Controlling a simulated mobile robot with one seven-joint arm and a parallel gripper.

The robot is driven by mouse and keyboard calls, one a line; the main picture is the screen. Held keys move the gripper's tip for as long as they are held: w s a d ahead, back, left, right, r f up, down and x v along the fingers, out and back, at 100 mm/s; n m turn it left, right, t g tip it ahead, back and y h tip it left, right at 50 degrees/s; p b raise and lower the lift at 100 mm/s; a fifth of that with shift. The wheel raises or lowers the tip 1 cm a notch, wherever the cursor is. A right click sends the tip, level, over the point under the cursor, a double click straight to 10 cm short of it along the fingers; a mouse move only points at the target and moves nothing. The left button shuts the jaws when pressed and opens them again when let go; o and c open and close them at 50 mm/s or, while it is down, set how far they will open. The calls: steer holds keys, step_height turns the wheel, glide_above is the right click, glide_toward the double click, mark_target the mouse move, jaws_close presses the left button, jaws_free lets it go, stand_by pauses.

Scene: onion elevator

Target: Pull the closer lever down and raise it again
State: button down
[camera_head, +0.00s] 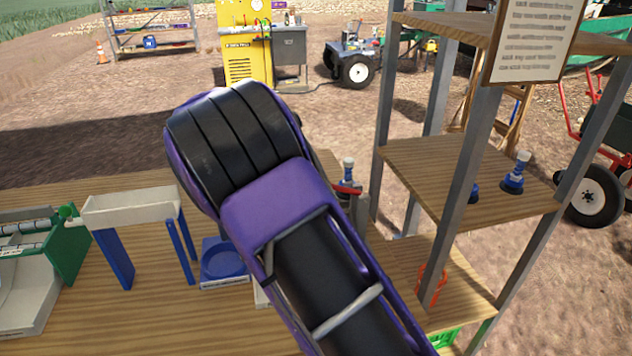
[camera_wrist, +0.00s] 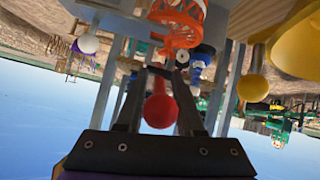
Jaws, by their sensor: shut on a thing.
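In the wrist view my gripper (camera_wrist: 160,78) has its two dark fingers on either side of a lever with a round red knob (camera_wrist: 160,110). The fingers are shut on this lever, which I take to be the closer lever. The red knob sits between the fingers, nearer the palm than the tips. In the head view my purple arm hides the gripper and the knob. A red and grey part (camera_head: 347,189) with a blue and white top shows just right of my arm; it may belong to the closer. How far the lever is lowered cannot be told.
A metal-legged shelf (camera_head: 470,165) stands close on the right, with a blue and white item (camera_head: 514,172) on it. A white trough (camera_head: 130,207) on blue legs and a blue round holder (camera_head: 222,260) are left of my arm. An orange net (camera_wrist: 180,22) is near the fingertips.

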steer(key=shift+s+a+f+h+b, duration=0.1)
steer(key=shift+a+f+h+b, duration=0.1)
steer(key=shift+f+h+b, duration=0.3)
steer(key=shift+a+f+h+b, duration=0.15)
steer(key=shift+f+h+b, duration=0.1)
steer(key=shift+f+h, duration=0.25)
steer(key=c, duration=0.6)
jaws_free()
steer(key=shift+o, duration=0.2)
steer(key=v, duration=0.7)
steer(key=shift+a+p, duration=0.2)
steer(key=shift+p, duration=0.1)
steer(key=shift+s+r, duration=0.1)
